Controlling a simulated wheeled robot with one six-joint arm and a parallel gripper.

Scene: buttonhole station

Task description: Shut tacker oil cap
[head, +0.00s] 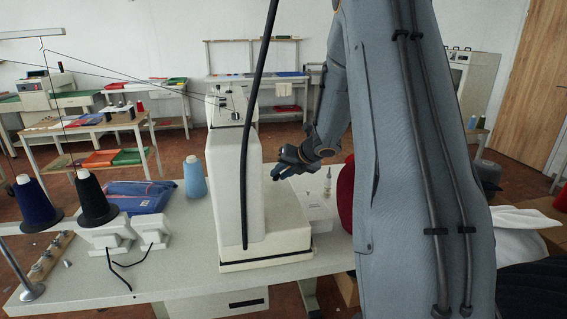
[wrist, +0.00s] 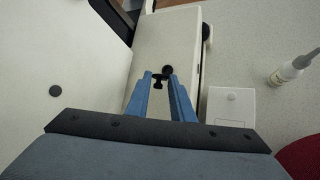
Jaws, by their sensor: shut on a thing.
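The tacker is the white machine (head: 242,185) on the grey table, and its pale body also fills the left and middle of the wrist view (wrist: 140,60). My gripper (head: 285,163) is to the right of the tacker's upright body. In the wrist view, the two blue fingers of my gripper (wrist: 160,80) are closed about a small dark piece (wrist: 157,84), seemingly the oil cap, over the tacker's pale surface. A round black part (wrist: 167,70) shows just beyond the fingertips. I cannot tell whether the cap is seated. The head view does not show the cap clearly.
A small white box (wrist: 231,106) and a nozzled bottle (wrist: 290,68) stand to the right, near a red object (head: 346,194). Thread cones (head: 93,198) and a blue packet (head: 138,196) are left of the tacker.

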